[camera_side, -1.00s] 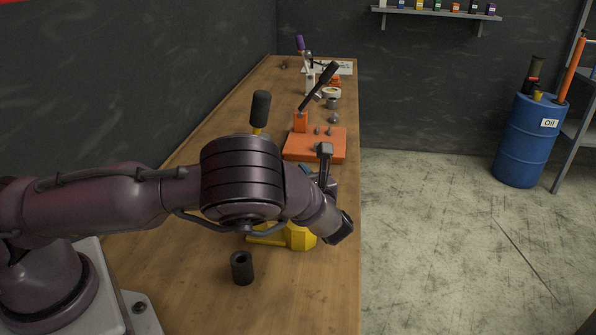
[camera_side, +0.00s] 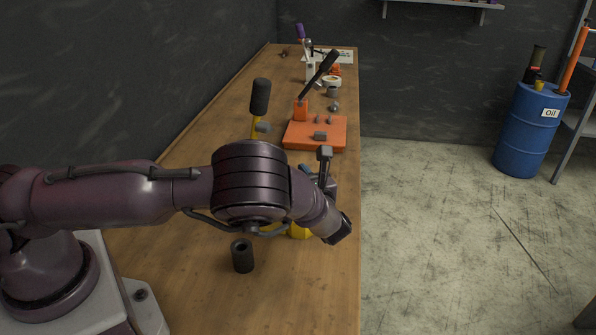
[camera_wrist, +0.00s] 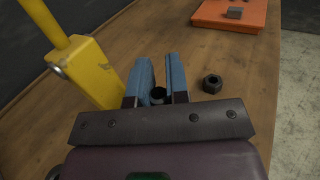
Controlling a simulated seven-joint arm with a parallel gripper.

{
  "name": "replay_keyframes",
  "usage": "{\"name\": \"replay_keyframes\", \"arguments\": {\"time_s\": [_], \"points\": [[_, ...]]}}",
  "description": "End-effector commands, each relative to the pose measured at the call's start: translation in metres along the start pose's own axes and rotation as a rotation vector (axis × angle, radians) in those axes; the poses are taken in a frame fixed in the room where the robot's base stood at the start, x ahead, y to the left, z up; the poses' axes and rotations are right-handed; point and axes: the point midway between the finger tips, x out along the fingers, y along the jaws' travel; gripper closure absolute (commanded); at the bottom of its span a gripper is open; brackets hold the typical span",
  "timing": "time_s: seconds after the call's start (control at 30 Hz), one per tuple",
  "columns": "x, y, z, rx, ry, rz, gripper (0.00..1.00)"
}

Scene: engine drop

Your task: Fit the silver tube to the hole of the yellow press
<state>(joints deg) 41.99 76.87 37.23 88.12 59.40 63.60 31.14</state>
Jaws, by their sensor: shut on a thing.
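In the wrist view, my gripper (camera_wrist: 158,75) has its two blue fingers closed around a small tube (camera_wrist: 158,95). Only its round, dark open end shows, so its silver colour is hard to tell. The yellow press (camera_wrist: 88,72) stands close to the left of the fingers, with its lever rising out of view; its hole is not visible. In the side view my arm covers most of the press. Its black-gripped lever (camera_side: 260,97) and a bit of yellow body (camera_side: 299,231) show. The fingers (camera_side: 306,170) are mostly hidden there by my wrist.
A black hollow cylinder (camera_side: 242,257) stands on the bench (camera_side: 310,300). In the wrist view a black ring-shaped part (camera_wrist: 212,83) lies right of the fingers. An orange press (camera_side: 315,134) stands farther back. The bench's right edge drops to the floor.

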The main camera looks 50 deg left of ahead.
Motion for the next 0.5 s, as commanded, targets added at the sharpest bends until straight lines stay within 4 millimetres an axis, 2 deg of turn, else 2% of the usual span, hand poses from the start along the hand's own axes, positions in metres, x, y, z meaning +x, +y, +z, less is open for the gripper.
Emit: {"name": "replay_keyframes", "arguments": {"time_s": [0.5], "points": [[0.0, 0.0, -0.015, 0.0, 0.0, 0.0, 1.0]]}}
